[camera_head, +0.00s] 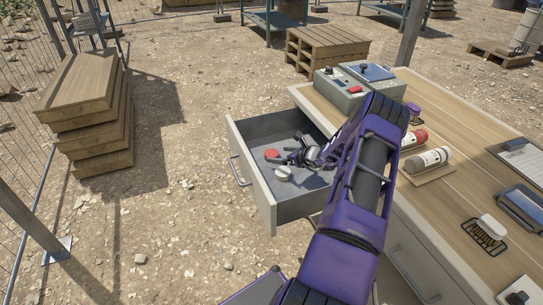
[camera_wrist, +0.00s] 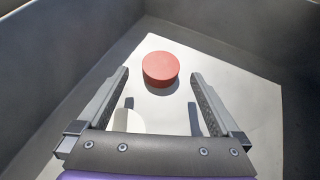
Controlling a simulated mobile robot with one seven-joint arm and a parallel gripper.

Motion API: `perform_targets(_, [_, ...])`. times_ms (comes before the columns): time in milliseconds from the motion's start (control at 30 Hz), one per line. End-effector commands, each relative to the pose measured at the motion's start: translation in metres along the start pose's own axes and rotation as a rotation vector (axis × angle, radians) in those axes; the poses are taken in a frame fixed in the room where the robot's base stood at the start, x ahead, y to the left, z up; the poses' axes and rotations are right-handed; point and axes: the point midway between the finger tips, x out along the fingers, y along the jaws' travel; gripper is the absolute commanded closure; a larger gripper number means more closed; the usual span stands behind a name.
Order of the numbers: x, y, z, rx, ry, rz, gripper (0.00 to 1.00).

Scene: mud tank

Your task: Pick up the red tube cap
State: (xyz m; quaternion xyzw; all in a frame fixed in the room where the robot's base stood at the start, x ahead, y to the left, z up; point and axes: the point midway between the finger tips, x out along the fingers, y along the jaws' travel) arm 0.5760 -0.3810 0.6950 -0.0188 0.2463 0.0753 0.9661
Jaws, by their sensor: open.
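The red tube cap (camera_head: 271,154) is a short round disc lying in the open drawer (camera_head: 262,190). In the wrist view the red tube cap (camera_wrist: 160,69) lies flat on the pale drawer floor, just beyond the fingertips and roughly centred between them. My gripper (camera_head: 285,160) reaches into the drawer from the right, close beside the cap. In the wrist view my gripper (camera_wrist: 158,82) is open and empty, with one finger on each side and a gap around the cap.
A white round cap (camera_head: 283,174) lies in the drawer near my gripper; it is partly hidden in the wrist view. Drawer walls (camera_wrist: 45,65) rise around. The workbench (camera_head: 440,185) on the right carries a grey box (camera_head: 345,90), bottles and other items.

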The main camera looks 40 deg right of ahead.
Motion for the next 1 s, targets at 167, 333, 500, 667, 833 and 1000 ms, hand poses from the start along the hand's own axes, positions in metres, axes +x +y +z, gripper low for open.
perform_targets(167, [0.029, -0.001, -0.005, -0.003, 0.001, 0.002, 0.0])
perform_targets(333, [0.045, -0.002, -0.004, -0.002, 0.001, 0.0, 0.0])
perform_targets(500, [0.046, -0.002, -0.003, -0.001, 0.001, 0.0, 0.0])
perform_targets(667, [0.046, -0.002, -0.003, -0.001, 0.001, 0.0, 0.14])
perform_targets(833, [0.046, -0.002, -0.003, -0.002, 0.001, 0.001, 0.45])
perform_targets(1000, [0.046, -0.002, -0.003, -0.002, 0.001, 0.001, 0.76])
